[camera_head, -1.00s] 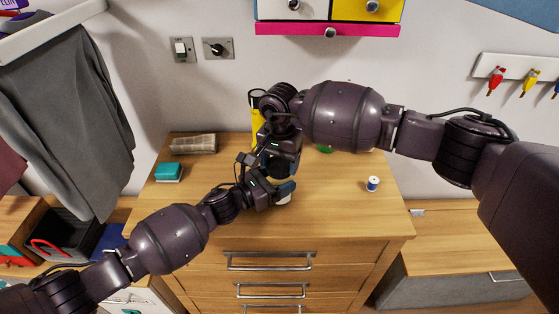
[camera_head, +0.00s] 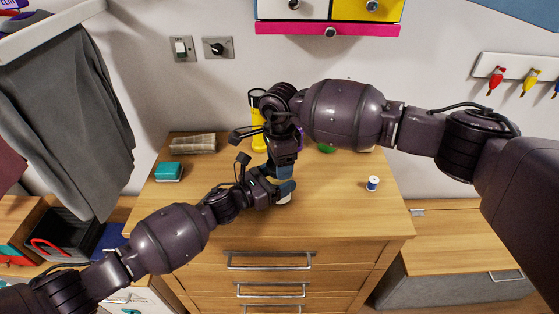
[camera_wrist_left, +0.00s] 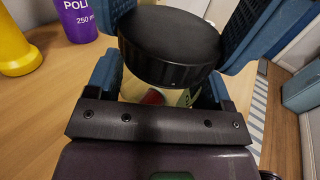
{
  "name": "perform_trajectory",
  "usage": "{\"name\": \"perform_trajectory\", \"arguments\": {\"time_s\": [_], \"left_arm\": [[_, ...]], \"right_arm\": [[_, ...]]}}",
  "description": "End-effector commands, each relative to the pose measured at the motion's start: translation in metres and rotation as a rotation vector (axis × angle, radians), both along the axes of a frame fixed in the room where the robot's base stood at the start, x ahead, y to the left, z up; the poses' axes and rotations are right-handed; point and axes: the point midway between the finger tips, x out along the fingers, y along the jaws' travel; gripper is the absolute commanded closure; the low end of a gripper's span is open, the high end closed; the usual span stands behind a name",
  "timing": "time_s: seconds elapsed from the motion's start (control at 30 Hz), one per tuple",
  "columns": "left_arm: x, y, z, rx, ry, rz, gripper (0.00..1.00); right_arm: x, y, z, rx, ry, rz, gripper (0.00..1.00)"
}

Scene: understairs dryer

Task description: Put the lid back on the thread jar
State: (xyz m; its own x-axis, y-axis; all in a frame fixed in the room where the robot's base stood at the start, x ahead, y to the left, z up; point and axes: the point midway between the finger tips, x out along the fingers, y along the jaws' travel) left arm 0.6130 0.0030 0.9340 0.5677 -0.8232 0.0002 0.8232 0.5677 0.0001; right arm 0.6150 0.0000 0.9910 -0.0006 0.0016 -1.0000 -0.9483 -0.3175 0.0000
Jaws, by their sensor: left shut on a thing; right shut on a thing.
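The thread jar (camera_wrist_left: 155,94) is a pale, clear-sided jar with coloured contents, standing between my left gripper's blue fingers in the left wrist view. In the head view only a pale bit of the jar (camera_head: 284,198) shows below the fingers. My left gripper (camera_head: 284,190) is shut on the jar, low over the dresser top. The black round lid (camera_wrist_left: 170,45) sits over the jar's mouth; I cannot tell whether it is fully seated. My right gripper (camera_head: 281,172) points down from above, shut on the lid, with blue fingers on either side of it.
On the wooden dresser (camera_head: 335,205) stand a yellow bottle (camera_head: 258,131), a purple bottle (camera_wrist_left: 75,18) and a green item (camera_head: 326,148) behind the grippers. A blue-and-white spool (camera_head: 372,183) is at right. The front right is clear.

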Motion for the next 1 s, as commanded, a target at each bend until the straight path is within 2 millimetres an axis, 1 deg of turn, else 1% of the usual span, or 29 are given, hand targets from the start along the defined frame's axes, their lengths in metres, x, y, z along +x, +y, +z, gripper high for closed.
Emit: {"name": "perform_trajectory", "arguments": {"time_s": [0.1, 1.0], "left_arm": [[0.0001, 0.0001, -0.0002, 0.000, 0.000, 0.000, 0.92], [0.0002, 0.0001, -0.0002, 0.001, 0.001, 0.001, 0.92]], "right_arm": [[-0.0001, 0.0003, 0.0001, 0.000, 0.000, -0.166, 0.61], [-0.0001, 0.0002, -0.0009, -0.001, 0.001, -1.456, 0.61]]}}
